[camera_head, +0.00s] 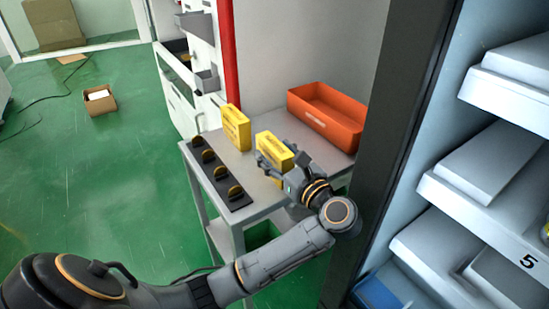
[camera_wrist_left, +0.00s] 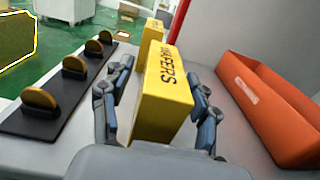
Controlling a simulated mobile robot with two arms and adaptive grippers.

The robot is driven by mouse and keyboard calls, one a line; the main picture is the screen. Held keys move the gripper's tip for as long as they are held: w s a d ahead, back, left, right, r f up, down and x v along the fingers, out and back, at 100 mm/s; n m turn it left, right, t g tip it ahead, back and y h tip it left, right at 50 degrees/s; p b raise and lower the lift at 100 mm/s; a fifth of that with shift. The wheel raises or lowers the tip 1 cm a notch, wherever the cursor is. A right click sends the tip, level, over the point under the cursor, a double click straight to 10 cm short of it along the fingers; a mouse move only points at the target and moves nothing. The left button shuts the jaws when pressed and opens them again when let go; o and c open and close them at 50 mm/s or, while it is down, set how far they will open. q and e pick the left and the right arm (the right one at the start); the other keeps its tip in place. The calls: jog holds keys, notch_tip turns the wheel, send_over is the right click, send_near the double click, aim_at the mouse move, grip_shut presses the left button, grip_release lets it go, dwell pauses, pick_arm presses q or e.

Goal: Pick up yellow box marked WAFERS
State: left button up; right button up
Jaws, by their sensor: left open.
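The yellow box marked WAFERS (camera_wrist_left: 165,95) stands upright on the grey table, its lettering readable in the left wrist view. In the head view the same yellow box (camera_head: 272,148) is partly hidden by my left gripper (camera_head: 273,165). My left gripper (camera_wrist_left: 158,115) is open, with one finger on each side of the box. A second yellow box (camera_head: 236,128) stands farther back and to the left, and also shows behind the first in the wrist view (camera_wrist_left: 152,32). My right gripper is not in view.
An orange bin (camera_head: 340,128) stands to the right of the boxes. A black strip with several round gold-brown pieces (camera_head: 222,183) lies along the table's left edge. A dark cabinet post (camera_head: 385,150) and white shelves (camera_head: 470,195) rise close on the right.

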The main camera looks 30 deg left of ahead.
pick_arm(q)
jog(key=shift+w+a, duration=0.2)
jog(key=shift+a, duration=0.2)
grip_shut()
